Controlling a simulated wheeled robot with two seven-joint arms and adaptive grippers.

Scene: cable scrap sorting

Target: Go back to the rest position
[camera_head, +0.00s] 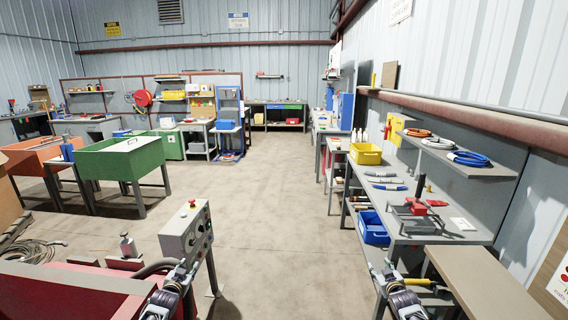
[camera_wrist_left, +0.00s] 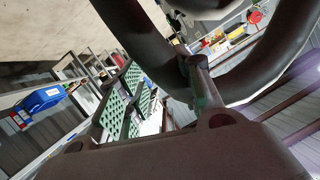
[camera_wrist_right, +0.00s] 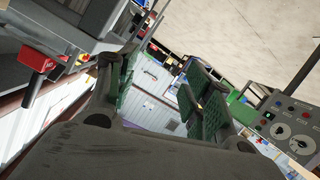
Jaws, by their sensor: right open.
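My left gripper (camera_head: 178,277) is low at the left of the head view, beside the grey control box (camera_head: 187,235). In the left wrist view its green-padded fingers (camera_wrist_left: 150,100) show. A thick dark curved tube (camera_wrist_left: 150,50) crosses in front of them, and I cannot tell whether they touch it. My right gripper (camera_head: 387,272) is at the lower right of the head view, beside the workbench's near end. In the right wrist view its green-padded fingers (camera_wrist_right: 160,95) stand apart with nothing between them.
The right workbench holds a clamp with red parts (camera_head: 413,207). A blue bin (camera_head: 372,228) and a yellow bin (camera_head: 366,153) are along it. A brown tabletop (camera_head: 484,284) is near right, a red machine (camera_head: 75,293) near left. The middle floor (camera_head: 270,205) is clear.

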